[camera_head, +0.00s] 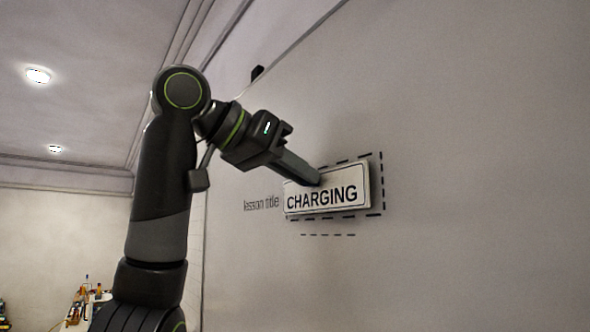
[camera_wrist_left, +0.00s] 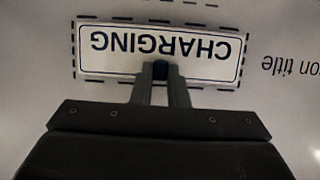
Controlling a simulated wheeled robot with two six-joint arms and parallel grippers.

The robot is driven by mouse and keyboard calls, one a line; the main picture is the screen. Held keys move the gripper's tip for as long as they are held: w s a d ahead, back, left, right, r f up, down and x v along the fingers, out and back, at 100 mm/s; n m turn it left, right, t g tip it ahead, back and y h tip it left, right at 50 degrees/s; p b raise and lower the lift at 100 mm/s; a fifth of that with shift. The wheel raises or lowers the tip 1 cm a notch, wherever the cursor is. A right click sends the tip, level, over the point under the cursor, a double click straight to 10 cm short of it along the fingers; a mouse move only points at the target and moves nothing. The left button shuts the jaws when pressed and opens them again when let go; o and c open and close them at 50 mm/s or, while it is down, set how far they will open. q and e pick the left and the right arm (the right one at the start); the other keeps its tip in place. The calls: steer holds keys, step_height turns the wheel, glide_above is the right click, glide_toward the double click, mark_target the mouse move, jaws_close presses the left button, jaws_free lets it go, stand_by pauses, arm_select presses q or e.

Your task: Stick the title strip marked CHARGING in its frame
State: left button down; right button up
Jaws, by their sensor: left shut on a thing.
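The title strip marked CHARGING (camera_head: 328,198) is a white plate with a dark border, upright at the wall. My left gripper (camera_head: 312,180) is shut on its upper edge. The strip's dashed frame (camera_head: 382,190) is drawn on the wall around it, with the "lesson title" label to its left. In the left wrist view the strip (camera_wrist_left: 115,62) appears upside down, inside the dashed frame (camera_wrist_left: 73,50), with my left gripper's fingers (camera_wrist_left: 160,72) at its edge. I cannot tell whether the strip touches the wall. My right gripper is not in view.
A short dashed line (camera_head: 328,235) is marked on the wall below the frame. The pale wall (camera_head: 480,200) to the right is bare. A small dark piece (camera_head: 257,73) is at the wall's upper edge. Small items (camera_head: 85,295) stand far off at the lower left.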

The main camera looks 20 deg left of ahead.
arm_select(q)
steer(key=shift+s+a, duration=0.1)
steer(key=shift+s, duration=0.05)
steer(key=shift+w+d, duration=0.45)
steer(key=shift+w, duration=0.1)
stand_by(0.9)
steer(key=c, duration=1.3)
jaws_free()
steer(key=shift+s, duration=0.1)
steer(key=shift+c, duration=0.2)
steer(key=shift+o, duration=0.3)
steer(key=o, duration=0.5)
steer(key=shift+a, duration=0.1)
